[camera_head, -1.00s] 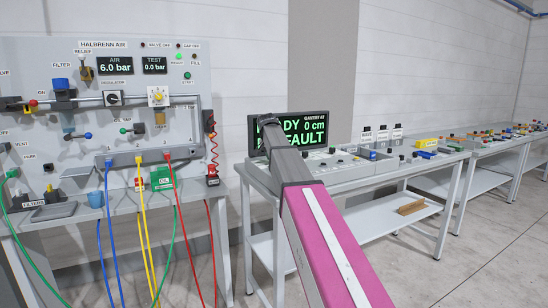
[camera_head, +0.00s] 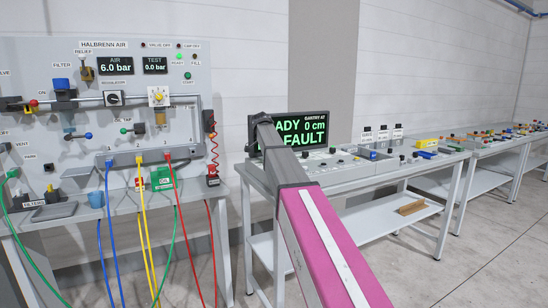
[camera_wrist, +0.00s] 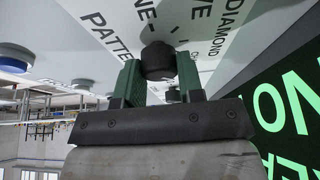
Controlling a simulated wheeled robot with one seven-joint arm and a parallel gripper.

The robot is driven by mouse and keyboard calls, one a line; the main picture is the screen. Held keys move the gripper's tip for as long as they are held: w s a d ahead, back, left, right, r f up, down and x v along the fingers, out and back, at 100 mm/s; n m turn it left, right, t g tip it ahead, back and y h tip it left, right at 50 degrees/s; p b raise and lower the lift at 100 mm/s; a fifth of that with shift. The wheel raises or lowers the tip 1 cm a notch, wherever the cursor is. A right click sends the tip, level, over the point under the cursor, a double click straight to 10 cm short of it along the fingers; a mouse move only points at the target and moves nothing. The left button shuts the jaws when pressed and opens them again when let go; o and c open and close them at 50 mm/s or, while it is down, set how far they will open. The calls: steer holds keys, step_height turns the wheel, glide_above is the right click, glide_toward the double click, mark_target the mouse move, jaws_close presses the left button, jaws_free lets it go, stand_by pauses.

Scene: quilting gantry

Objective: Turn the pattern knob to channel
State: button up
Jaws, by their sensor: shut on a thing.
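In the wrist view, a black round knob (camera_wrist: 157,56) stands on a pale panel beside printed words that read "PATTE…" and "DIAMOND". My gripper (camera_wrist: 159,70) has two green fingers, one on each side of the knob, and is shut on it. The knob's pointer and the channel label cannot be made out. In the head view, my arm reaches to the gantry table (camera_head: 340,208) and hides the gripper and the knob. The gantry screen (camera_head: 308,128) shows "0 cm" and "FAULT", with its left part covered by my arm.
A green-lettered screen (camera_wrist: 290,110) is close on the right. An air board (camera_head: 130,75) with coloured hoses stands left, and more control tables (camera_head: 495,148) run right. The floor at right is clear.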

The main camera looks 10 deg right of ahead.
stand_by(0.4)
steer(key=o, duration=0.9)
steer(key=v, duration=1)
steer(key=shift+a+r, duration=0.15)
steer(key=shift+r, duration=0.25)
